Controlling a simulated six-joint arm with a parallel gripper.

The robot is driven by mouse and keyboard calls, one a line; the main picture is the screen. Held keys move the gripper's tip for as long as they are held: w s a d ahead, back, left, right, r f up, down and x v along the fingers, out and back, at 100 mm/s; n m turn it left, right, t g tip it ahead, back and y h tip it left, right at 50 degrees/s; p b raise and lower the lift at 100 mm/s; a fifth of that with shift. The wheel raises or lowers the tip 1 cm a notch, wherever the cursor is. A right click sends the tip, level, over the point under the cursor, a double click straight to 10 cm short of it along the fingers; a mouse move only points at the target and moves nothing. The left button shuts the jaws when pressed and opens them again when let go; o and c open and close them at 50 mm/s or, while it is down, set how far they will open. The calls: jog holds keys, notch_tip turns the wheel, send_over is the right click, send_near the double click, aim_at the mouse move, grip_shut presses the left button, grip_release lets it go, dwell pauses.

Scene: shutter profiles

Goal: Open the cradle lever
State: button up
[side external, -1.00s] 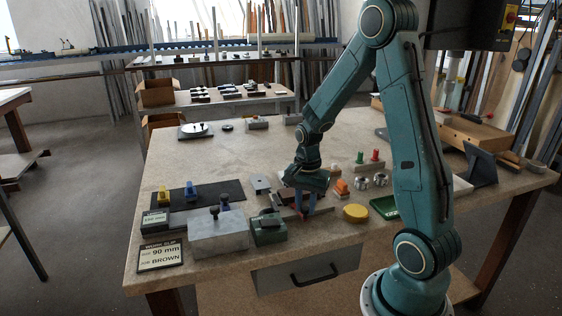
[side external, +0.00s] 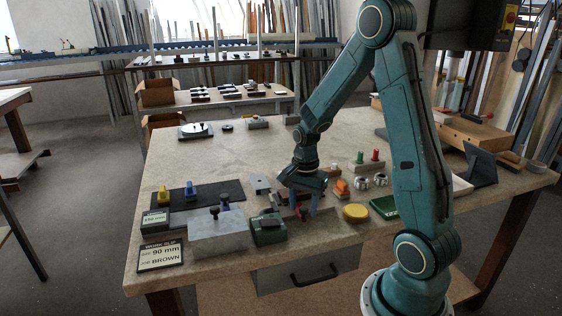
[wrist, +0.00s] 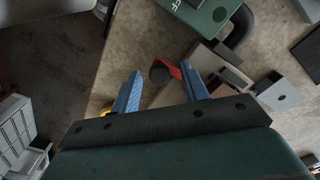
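A short red lever (wrist: 173,68) with a round dark knob (wrist: 159,73) shows between and beyond my fingertips in the wrist view. It lies beside a brown and grey cradle-like fixture (wrist: 215,62). In the side view a small red part (side external: 302,214) shows below my gripper, partly hidden by the fingers. My gripper (side external: 308,212) points down at the fixture near the table's front edge. Its two blue fingers stand apart in the wrist view (wrist: 163,82), with nothing clamped between them. I cannot tell whether a finger touches the lever.
A green block (side external: 268,230) and a grey block with dark knobs (side external: 217,236) stand left of the fixture. A yellow disc (side external: 356,212), an orange piece (side external: 342,187) and a green tray (side external: 386,207) lie to the right. The table behind is mostly clear.

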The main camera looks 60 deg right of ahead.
aim_at(303, 208)
notch_tip(303, 208, up, 14)
dwell(0.9)
jog(key=shift+a, duration=0.1)
jog(key=s+a+r+n+t, duration=0.2)
jog(key=s+a+n, duration=0.3)
jog(key=a+n, duration=0.3)
jog(key=s+a+r+n+t, duration=0.3)
jog(key=s+a+n, duration=0.3)
jog(key=a+n, duration=0.3)
jog(key=shift+s+a+r+n+t, duration=0.2)
jog(key=shift+s+r+n+t, duration=0.1)
jog(key=shift+r+n, duration=0.25)
jog(key=shift+f, duration=0.1)
dwell(1.0)
